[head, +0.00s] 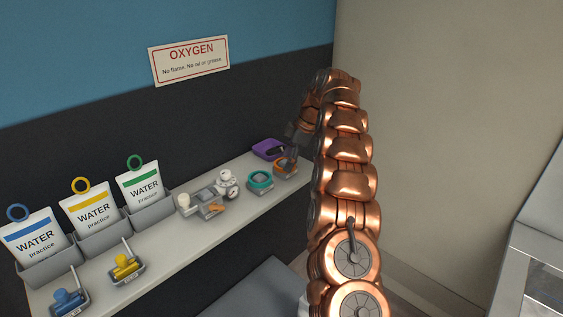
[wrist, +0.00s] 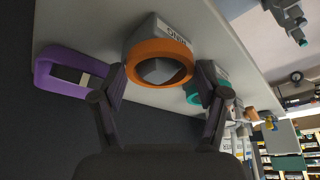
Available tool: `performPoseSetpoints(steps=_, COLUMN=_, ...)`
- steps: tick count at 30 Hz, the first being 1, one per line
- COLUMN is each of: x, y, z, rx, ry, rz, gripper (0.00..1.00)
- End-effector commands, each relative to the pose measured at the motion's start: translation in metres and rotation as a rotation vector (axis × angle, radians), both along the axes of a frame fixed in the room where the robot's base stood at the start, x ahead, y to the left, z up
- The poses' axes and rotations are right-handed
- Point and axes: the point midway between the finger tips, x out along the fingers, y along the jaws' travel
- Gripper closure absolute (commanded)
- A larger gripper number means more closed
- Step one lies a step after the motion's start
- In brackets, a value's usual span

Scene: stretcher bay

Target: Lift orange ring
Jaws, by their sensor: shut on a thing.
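The orange ring (wrist: 160,50) is in the middle of the wrist view, around or against a grey labelled block (wrist: 152,28). Whether it is clear of the block I cannot tell. My gripper (wrist: 162,77) has one finger at each side of the ring and is shut on it. In the head view the orange ring (head: 279,164) is at the shelf's right end, partly hidden by my gripper (head: 291,158).
A teal ring (head: 260,180) is close on the left, and a purple object (head: 268,149) lies behind. A gauge fitting (head: 228,184), water pouches (head: 88,209) and blue and yellow items stand farther left on the shelf (head: 160,244). The wall is close behind.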

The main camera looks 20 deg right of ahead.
Motion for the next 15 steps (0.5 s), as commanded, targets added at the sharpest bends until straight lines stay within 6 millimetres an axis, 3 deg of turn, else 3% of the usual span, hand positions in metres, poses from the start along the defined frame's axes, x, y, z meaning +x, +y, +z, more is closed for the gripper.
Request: performPoseSetpoints(steps=15, x=0.0, y=0.0, z=0.01, rx=-0.001, ry=0.001, rz=0.0, gripper=0.77)
